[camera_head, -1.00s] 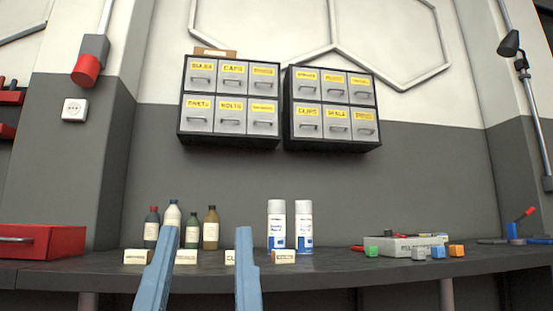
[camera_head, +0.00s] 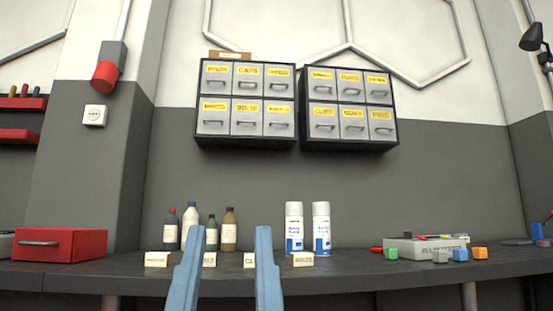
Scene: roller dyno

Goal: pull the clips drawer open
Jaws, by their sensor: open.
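The clips drawer (camera_head: 323,121) is the bottom-left drawer of the right wall cabinet (camera_head: 349,147). It has a grey front, a yellow label that seems to read CLIPS, and a dark bar handle (camera_head: 324,127). It looks shut, flush with the drawers beside it. My gripper (camera_head: 230,232) shows as two blue fingers rising from the bottom edge. They are apart, with nothing between them. They appear below and left of the clips drawer in the picture, well apart from its handle.
A second drawer cabinet (camera_head: 246,143) hangs just left. Below, the dark workbench (camera_head: 360,268) holds several bottles, two white spray cans (camera_head: 308,230), small label cards, a red drawer box (camera_head: 62,244) and a grey tray (camera_head: 425,247) with colored blocks. The wall between cabinets and bench is clear.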

